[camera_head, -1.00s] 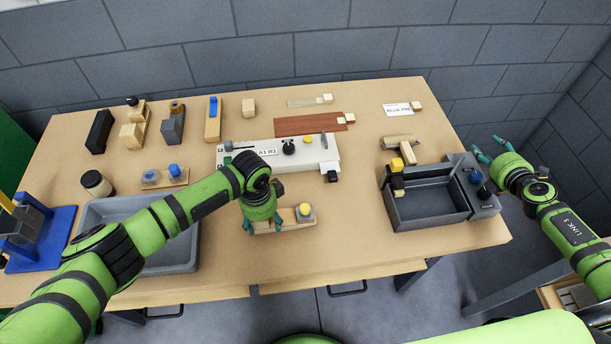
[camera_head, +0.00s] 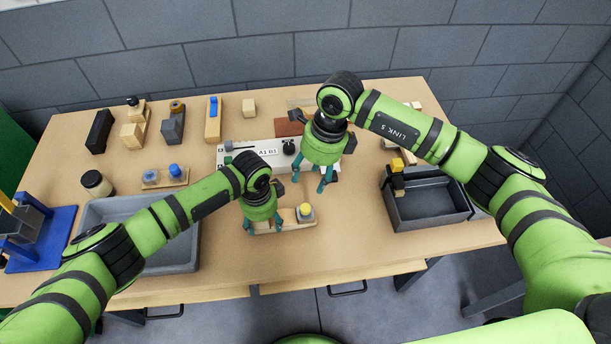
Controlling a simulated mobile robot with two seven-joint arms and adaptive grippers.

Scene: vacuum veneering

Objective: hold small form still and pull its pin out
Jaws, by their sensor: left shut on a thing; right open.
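The small form is a low pale wooden piece (camera_head: 290,216) lying on the table near its front middle. A pin with a yellow top (camera_head: 306,209) stands at its right end. My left gripper (camera_head: 263,228) is shut on the form's left part and hides much of it. My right gripper (camera_head: 309,184) is open and empty, pointing down above and just behind the form, close to the pin but apart from it.
A white panel (camera_head: 232,158) with knobs lies behind the form, partly hidden by my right arm. A grey tray (camera_head: 180,258) stands at left, under my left arm. A dark open box (camera_head: 430,212) stands at right.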

